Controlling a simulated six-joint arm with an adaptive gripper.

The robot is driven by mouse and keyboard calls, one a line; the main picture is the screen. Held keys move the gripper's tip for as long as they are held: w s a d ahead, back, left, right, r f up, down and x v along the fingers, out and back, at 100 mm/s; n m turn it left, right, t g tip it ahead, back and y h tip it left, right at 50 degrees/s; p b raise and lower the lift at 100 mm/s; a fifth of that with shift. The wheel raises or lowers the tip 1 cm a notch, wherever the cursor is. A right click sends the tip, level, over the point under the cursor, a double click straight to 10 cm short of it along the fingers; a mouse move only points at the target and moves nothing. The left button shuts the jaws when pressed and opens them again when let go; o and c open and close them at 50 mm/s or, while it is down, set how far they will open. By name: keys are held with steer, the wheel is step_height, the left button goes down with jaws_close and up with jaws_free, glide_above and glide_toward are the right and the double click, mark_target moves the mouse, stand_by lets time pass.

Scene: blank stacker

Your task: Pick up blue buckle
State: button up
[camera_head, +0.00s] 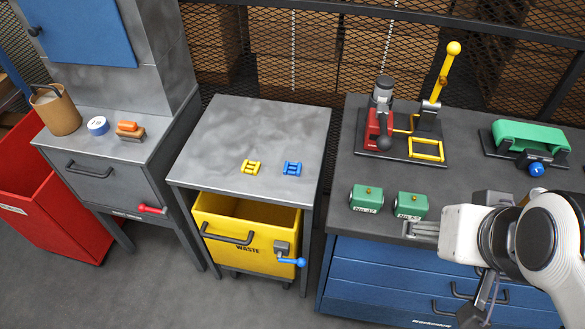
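The blue buckle (292,168) lies flat on the grey top of the middle table (230,125), near its front right. A yellow buckle (251,167) of similar shape lies just left of it. My gripper (412,230) is at the right, over the front of the blue-drawer workbench, well to the right of the blue buckle and apart from it. Its grey fingers point left, beside a green block. They are small and seen edge-on, so their opening is unclear. I see nothing held between them.
Two green blocks (365,198) and a red-and-yellow lever press (405,125) stand on the workbench (355,140). A yellow waste bin (245,225) sits under the middle table. The left cabinet holds a brown cup (56,113), a tape roll (97,125) and a brush (130,130).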

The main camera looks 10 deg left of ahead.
steer(key=w+a+f+t+y, duration=0.1)
steer(key=w+a, duration=0.3)
steer(key=w, duration=0.4)
steer(key=w+a+f+t+y, duration=0.1)
steer(key=w+a, duration=0.4)
steer(key=w, duration=0.2)
steer(key=t, duration=0.5)
glide_above(292, 172)
steer(key=s+d, duration=0.3)
steer(key=s, duration=0.1)
step_height(292, 172, down, 20)
steer(key=shift+w+d, duration=0.1)
steer(key=shift+d, duration=0.05)
steer(key=shift+n+t+y, duration=0.3)
steer(key=shift+n+t, duration=0.5)
steer(key=shift+t, duration=0.1)
steer(key=f, duration=0.1)
steer(key=s+a+f, duration=0.1)
steer(key=f, duration=0.1)
steer(key=s+f, duration=0.1)
steer(key=f, duration=0.1)
steer(key=shift+s+a, duration=0.15)
steer(key=shift+a, duration=0.2)
steer(key=shift+s+a+f+t, duration=0.2)
steer(key=shift+s+f+t, duration=0.1)
steer(key=shift+s+f, duration=0.3)
steer(key=shift+w, duration=0.25)
steer(key=shift+x, duration=1.15)
